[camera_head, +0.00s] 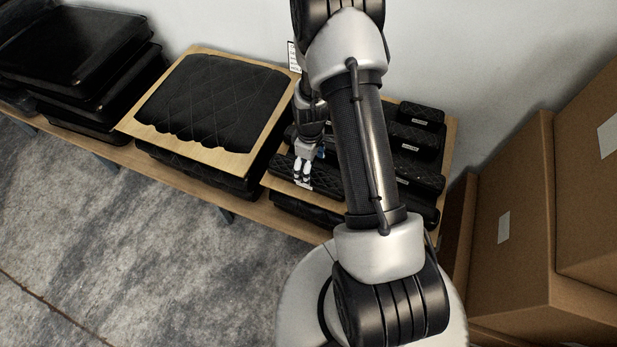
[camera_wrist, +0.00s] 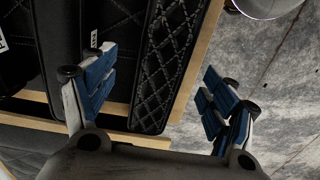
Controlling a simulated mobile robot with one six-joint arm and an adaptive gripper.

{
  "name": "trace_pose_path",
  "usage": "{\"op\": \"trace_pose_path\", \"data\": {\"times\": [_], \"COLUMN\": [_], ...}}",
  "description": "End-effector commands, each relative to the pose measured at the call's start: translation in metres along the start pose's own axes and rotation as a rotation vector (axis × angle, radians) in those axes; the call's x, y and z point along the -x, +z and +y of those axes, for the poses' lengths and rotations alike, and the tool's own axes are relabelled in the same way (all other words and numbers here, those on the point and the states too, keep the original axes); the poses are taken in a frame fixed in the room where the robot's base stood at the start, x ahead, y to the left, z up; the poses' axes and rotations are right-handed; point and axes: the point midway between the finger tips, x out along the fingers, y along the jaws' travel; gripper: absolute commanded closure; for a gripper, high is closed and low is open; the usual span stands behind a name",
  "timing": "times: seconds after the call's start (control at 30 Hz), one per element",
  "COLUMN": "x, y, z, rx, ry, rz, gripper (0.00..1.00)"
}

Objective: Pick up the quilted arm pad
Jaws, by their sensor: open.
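Several black pads with small white labels lie on a board at the right of the bench. A quilted arm pad (camera_head: 287,168) with diamond stitching lies at the front of this group, partly behind my gripper (camera_head: 303,176). In the wrist view a long black quilted pad (camera_wrist: 163,62) with pale diamond stitching lies along the board edge. There my gripper (camera_wrist: 155,95) is open, with its blue-padded fingers apart. The pad's near end shows between the fingers, nearer the left one. Nothing is held. I cannot tell how high the fingers are above the pad.
A large quilted cushion (camera_head: 215,98) on a board lies left of the pads. A stack of black cushions (camera_head: 75,50) is at the far left. Cardboard boxes (camera_head: 511,230) stand close on the right. The concrete floor (camera_head: 130,240) in front is clear.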

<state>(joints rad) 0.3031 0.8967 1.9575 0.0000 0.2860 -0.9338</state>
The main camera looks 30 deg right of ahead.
Motion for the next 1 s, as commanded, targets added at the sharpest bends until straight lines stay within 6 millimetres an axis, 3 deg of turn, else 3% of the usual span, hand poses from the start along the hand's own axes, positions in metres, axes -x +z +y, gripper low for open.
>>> {"op": "trace_pose_path", "data": {"times": [0.33, 0.6, 1.0], "x": [-0.048, -0.049, -0.049], "y": [-0.002, -0.002, -0.002], "z": [-0.004, -0.003, -0.003], "rx": [0.000, 0.000, 0.000], "ry": [-0.003, -0.001, -0.001], "rz": [-0.002, -0.001, -0.001], "gripper": [0.22, 0.23, 0.50]}}
